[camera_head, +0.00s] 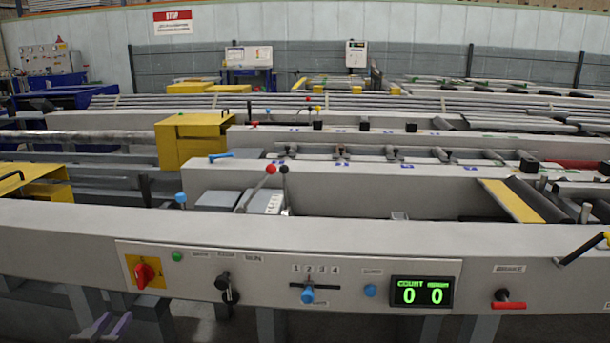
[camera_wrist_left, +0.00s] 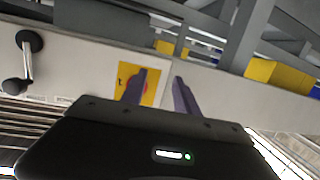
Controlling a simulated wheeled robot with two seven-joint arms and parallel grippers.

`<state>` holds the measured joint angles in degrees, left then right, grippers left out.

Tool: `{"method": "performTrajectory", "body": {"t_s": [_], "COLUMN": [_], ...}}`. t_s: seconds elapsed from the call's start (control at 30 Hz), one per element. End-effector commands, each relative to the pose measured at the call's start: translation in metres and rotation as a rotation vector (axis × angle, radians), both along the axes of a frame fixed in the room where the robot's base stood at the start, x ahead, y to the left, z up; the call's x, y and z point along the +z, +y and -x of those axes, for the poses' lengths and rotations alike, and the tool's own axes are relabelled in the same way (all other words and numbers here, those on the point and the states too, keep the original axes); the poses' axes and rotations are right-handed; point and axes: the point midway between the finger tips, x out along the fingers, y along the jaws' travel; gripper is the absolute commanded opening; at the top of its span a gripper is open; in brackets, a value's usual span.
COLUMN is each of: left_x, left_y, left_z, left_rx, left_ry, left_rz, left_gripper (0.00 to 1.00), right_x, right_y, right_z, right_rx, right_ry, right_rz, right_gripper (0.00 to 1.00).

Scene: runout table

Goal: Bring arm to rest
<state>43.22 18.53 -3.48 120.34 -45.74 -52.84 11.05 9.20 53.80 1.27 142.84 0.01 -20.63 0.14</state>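My left gripper (camera_head: 116,317) shows at the bottom left of the head view, low in front of the runout table's panel (camera_head: 330,255). Only its two purple-grey fingers show there. In the left wrist view the gripper (camera_wrist_left: 160,76) has its fingers apart with nothing between them. Behind them is a yellow plate (camera_wrist_left: 153,92) with a red switch, partly hidden by one finger. The same red rotary switch (camera_head: 146,273) sits at the panel's left end in the head view. My right gripper is in neither view.
Grey legs (camera_head: 270,325) stand below. A red-knobbed lever (camera_head: 270,170) rises behind the front beam.

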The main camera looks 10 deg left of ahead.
Motion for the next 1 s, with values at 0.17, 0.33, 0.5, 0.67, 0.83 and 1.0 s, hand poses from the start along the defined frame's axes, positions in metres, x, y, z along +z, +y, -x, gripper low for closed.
{"method": "performTrajectory", "body": {"t_s": [0.17, 0.33, 0.5, 0.67, 0.83, 1.0], "left_x": [-0.106, -0.203, -0.269, -0.300, -0.315, -0.320], "left_y": [-0.047, -0.143, -0.250, -0.329, -0.388, -0.440], "left_z": [0.018, 0.055, 0.116, 0.180, 0.239, 0.281], "left_rx": [0.073, 0.052, -0.015, -0.083, -0.154, -0.297], "left_ry": [0.259, 0.549, 0.835, 1.056, 1.223, 1.323], "left_rz": [0.181, 0.355, 0.481, 0.540, 0.552, 0.482], "left_gripper": [0.36, 0.36, 0.36, 0.36, 0.36, 0.36], "right_x": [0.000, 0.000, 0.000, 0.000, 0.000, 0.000], "right_y": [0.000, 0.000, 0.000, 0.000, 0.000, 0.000], "right_z": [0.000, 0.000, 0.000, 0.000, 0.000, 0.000], "right_rx": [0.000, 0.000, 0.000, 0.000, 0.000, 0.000], "right_ry": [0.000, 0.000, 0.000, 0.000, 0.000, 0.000], "right_rz": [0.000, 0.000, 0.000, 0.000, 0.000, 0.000], "right_gripper": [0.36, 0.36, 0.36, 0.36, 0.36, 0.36]}}
